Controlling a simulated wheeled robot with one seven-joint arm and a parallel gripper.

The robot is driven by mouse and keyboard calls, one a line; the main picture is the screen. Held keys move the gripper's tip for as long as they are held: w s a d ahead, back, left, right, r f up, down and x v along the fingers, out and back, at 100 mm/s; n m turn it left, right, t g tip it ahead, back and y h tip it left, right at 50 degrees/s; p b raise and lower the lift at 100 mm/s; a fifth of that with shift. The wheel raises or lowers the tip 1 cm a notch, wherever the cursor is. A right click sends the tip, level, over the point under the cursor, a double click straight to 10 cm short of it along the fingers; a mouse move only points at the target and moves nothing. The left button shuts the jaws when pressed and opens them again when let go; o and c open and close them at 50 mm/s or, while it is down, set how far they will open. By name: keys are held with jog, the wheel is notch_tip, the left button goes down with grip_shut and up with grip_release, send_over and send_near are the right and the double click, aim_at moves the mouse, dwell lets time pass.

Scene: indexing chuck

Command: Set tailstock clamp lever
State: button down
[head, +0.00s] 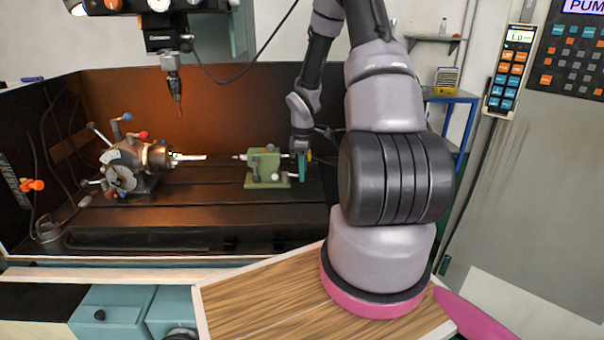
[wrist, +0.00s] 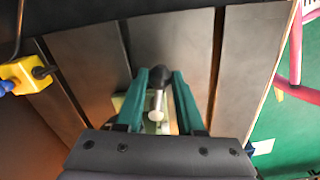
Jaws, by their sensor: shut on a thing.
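The tailstock (head: 264,166) is a green block on the dark slotted machine table, right of the indexing chuck (head: 135,165). My gripper (head: 302,166) is at the tailstock's right end, its teal fingers pointing down. In the wrist view, a clamp lever (wrist: 156,104) with a pale metal stem and a black knob shows between my two teal fingers. My gripper (wrist: 161,78) is shut on the lever at its knob. The lever's base and most of the tailstock are hidden behind the gripper body in the wrist view.
A machine head with a pointed tool (head: 174,85) hangs above, between chuck and tailstock. Dark enclosure walls stand behind and left. A yellow part (wrist: 27,74) lies to the left in the wrist view. The slotted table (head: 200,212) in front of chuck and tailstock is mostly clear.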

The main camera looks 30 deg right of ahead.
jog(key=shift+w+d+n, duration=0.15)
jog(key=shift+w+n, duration=0.1)
jog(key=shift+n, duration=0.05)
dwell(0.4)
jog(key=c, duration=0.5)
grip_release()
jog(key=shift+c, duration=0.2)
notch_tip(320, 180, up, 11)
